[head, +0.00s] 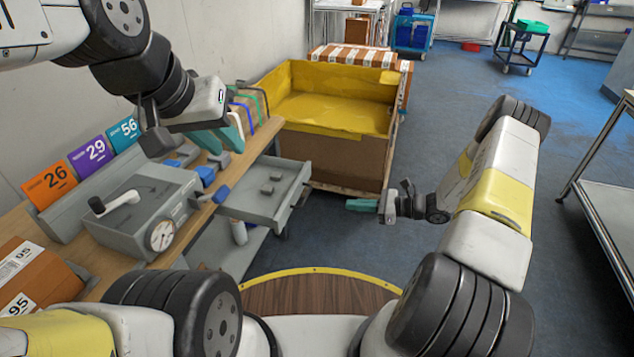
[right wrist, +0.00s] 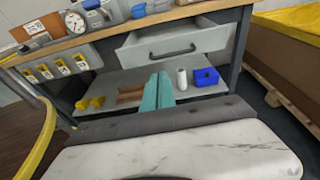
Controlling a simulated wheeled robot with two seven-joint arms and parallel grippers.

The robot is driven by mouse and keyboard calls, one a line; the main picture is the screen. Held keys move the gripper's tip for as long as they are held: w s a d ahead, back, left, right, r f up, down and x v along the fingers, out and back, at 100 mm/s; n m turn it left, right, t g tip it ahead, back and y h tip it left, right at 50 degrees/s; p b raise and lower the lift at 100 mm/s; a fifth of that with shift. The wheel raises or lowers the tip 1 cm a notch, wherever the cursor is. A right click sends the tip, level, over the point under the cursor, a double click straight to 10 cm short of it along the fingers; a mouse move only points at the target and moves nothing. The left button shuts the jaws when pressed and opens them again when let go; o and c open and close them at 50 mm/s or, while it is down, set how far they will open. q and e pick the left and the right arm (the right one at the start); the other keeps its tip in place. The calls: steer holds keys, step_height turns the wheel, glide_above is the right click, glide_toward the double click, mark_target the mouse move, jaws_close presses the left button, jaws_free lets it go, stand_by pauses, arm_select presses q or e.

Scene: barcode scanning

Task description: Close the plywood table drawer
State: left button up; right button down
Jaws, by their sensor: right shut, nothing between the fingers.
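The grey drawer (head: 262,203) of the plywood-topped table (head: 95,266) stands pulled out, with a few small grey blocks inside. In the right wrist view its front (right wrist: 150,48) and dark bar handle (right wrist: 172,53) face me. My right gripper (head: 349,205) is shut and empty, its teal fingers pointing at the drawer from the right, with a clear gap between. The fingers (right wrist: 158,78) show below the handle in the wrist view. My left gripper (head: 217,138) is over the back of the tabletop; its fingers are partly hidden and their opening is unclear.
A grey device with a dial (head: 162,235) and numbered cards (head: 90,150) stand on the table. A yellow-lined crate (head: 340,150) stands behind the drawer. Floor right of the drawer is clear.

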mark_target(255, 195)
steer(key=x, duration=1.4)
steer(key=shift+w+f, duration=0.1)
steer(key=shift+f, duration=0.05)
steer(key=r+x, duration=0.1)
steer(key=x, duration=0.6)
steer(key=r+x, duration=0.1)
steer(key=x, duration=0.5)
steer(key=r+x, duration=0.2)
steer(key=x, duration=0.5)
steer(key=shift+w+a, duration=0.35)
steer(key=shift+a, duration=0.35)
steer(key=shift+w+a, duration=0.1)
steer(key=shift+a, duration=0.2)
steer(key=shift+a+r, duration=0.1)
steer(key=shift+r, duration=0.05)
